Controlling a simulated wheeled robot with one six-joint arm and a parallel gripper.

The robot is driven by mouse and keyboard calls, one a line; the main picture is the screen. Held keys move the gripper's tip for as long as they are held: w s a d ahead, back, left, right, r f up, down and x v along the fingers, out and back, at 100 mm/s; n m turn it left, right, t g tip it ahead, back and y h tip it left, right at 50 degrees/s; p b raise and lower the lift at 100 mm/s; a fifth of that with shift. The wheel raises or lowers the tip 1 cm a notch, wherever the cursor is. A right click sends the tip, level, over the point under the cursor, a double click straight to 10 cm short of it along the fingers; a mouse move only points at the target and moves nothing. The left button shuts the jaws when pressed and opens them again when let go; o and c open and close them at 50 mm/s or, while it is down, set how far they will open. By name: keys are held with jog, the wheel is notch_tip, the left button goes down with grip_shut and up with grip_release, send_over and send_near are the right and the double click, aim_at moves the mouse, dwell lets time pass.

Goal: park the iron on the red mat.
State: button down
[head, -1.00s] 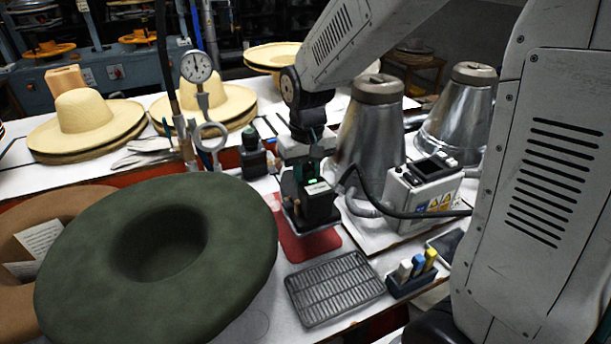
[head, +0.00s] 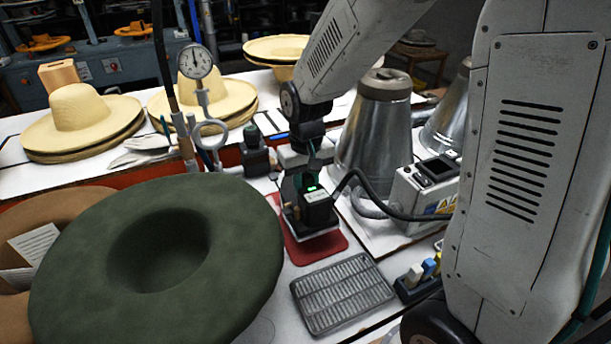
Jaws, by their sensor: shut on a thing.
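The iron (head: 318,212) is a small dark block with a pale base edge, and a black hose runs from it to the right. It is within the outline of the red mat (head: 318,249), whose front and right parts show. My gripper (head: 306,189) is above the iron and shut on it. The fingertips are largely hidden by the iron and the arm. I cannot tell whether the iron's base touches the mat.
A grey ribbed tray (head: 342,292) lies just in front of the mat. A large green felt hat (head: 230,270) is close on the left. A metal cone (head: 370,130) and a control box (head: 418,192) stand to the right. A dial gauge (head: 196,62) stands behind left.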

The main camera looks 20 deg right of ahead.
aim_at(306, 173)
jog(key=shift+f, duration=2)
jog(key=shift+f, duration=0.2)
jog(key=c, duration=1.1)
grip_release()
jog(key=shift+f, duration=0.1)
notch_tip(306, 173, up, 8)
jog(key=shift+f, duration=0.1)
jog(key=s+g, duration=0.1)
jog(key=s, duration=0.2)
jog(key=shift+s+d, duration=0.1)
jog(key=shift+s, duration=0.05)
jog(key=s+d+r+t, duration=0.1)
jog(key=s+r, duration=0.5)
jog(key=s, duration=0.4)
jog(key=s+d+r+t, duration=0.1)
jog(key=s+d+r, duration=0.1)
jog(key=s+r, duration=0.4)
jog(key=shift+s, duration=1.9)
